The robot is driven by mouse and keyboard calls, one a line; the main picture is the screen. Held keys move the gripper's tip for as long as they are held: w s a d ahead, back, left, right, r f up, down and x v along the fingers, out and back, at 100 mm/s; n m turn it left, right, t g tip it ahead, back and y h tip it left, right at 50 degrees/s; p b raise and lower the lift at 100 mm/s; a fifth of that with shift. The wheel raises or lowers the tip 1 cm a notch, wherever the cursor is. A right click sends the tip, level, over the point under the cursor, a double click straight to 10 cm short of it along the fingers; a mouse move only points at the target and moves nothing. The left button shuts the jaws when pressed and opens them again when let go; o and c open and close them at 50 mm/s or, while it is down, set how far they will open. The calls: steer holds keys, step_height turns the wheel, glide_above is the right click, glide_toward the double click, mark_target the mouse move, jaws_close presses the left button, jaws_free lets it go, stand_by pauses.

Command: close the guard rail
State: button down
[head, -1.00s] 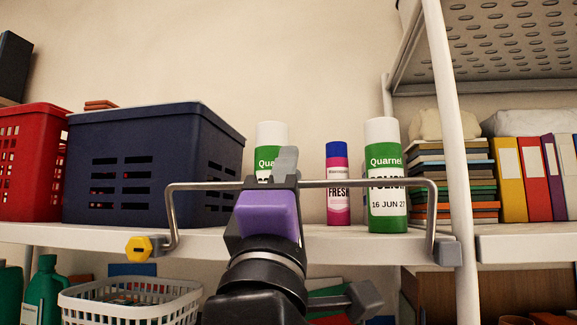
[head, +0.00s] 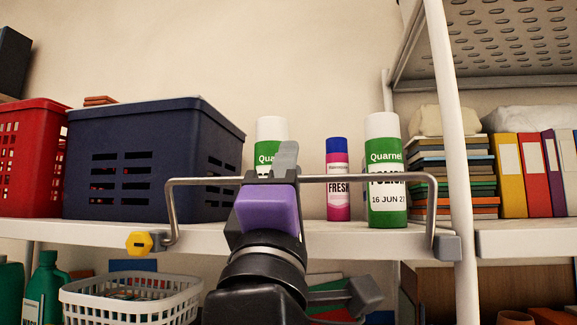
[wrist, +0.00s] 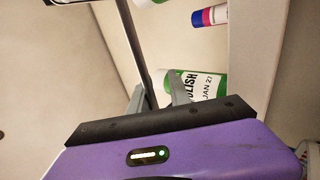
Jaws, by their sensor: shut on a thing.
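The guard rail (head: 350,178) is a grey metal bar bent down at both ends. It stands upright along the front edge of the shelf (head: 330,230), with its ends at a yellow knob (head: 139,243) on the left and a grey bracket (head: 447,247) on the right. My gripper (head: 272,172), with a purple body, is shut on the bar left of its middle. In the wrist view the rail (wrist: 143,50) runs between the fingers (wrist: 155,100). My gripper hides part of the left can.
Behind the rail stand a dark blue basket (head: 150,165), two green-and-white cans (head: 385,170) and a pink-and-blue can (head: 338,180). A white post (head: 452,150) rises at the right. A white basket (head: 130,300) sits on the shelf below.

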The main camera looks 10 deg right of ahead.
steer(key=shift+w+d+f, duration=0.2)
steer(key=shift+w+f, duration=0.2)
steer(key=shift+f, duration=0.1)
steer(key=shift+w+d+f, duration=0.15)
steer(key=shift+w+f, duration=0.2)
steer(key=shift+f, duration=0.1)
steer(key=c, duration=1.6)
jaws_free()
steer(key=shift+o, duration=0.4)
steer(key=shift+w+f, duration=0.1)
steer(key=shift+w, duration=0.1)
steer(key=shift+s, duration=0.1)
steer(key=shift+s+r, duration=0.1)
steer(key=shift+r, duration=0.1)
steer(key=s+a, duration=0.3)
steer(key=s, duration=0.5)
steer(key=shift+s+f, duration=0.35)
steer(key=shift+r+p, duration=0.1)
steer(key=shift+p, duration=0.2)
steer(key=shift+s, duration=0.1)
